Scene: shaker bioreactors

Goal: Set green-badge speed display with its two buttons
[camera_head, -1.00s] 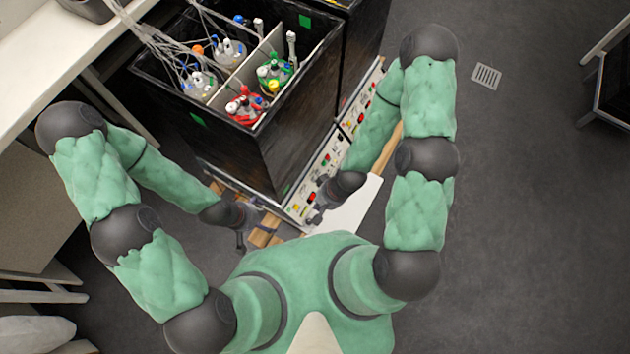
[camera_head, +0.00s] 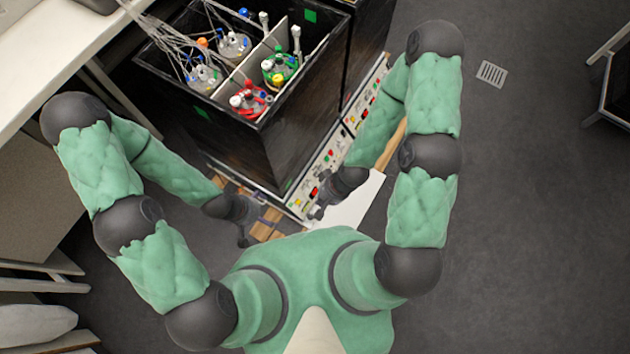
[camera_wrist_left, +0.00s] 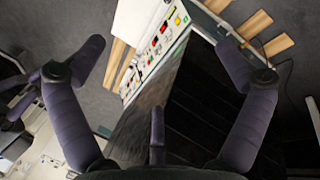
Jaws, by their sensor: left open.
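A pale control panel (camera_head: 327,162) with red, yellow and dark controls runs along the foot of the near black box (camera_head: 275,150). A second panel (camera_head: 366,93) continues behind it. The near panel (camera_wrist_left: 157,48) also shows in the left wrist view, with red, yellow and green spots; its displays are too small to read. Green square badges (camera_head: 201,113) are on the box walls. My left gripper (camera_head: 244,230) is open and empty, beside the panel's near left end. My right gripper (camera_head: 317,210) is close to the panel's front; its fingers are too small to judge.
The box holds several bottles with coloured caps (camera_head: 280,66) and tubes. Wooden strips (camera_head: 266,224) lie by the panel's near end, and a white board (camera_head: 358,205) is beside my right gripper. A pale bench (camera_head: 40,65) stands at the left.

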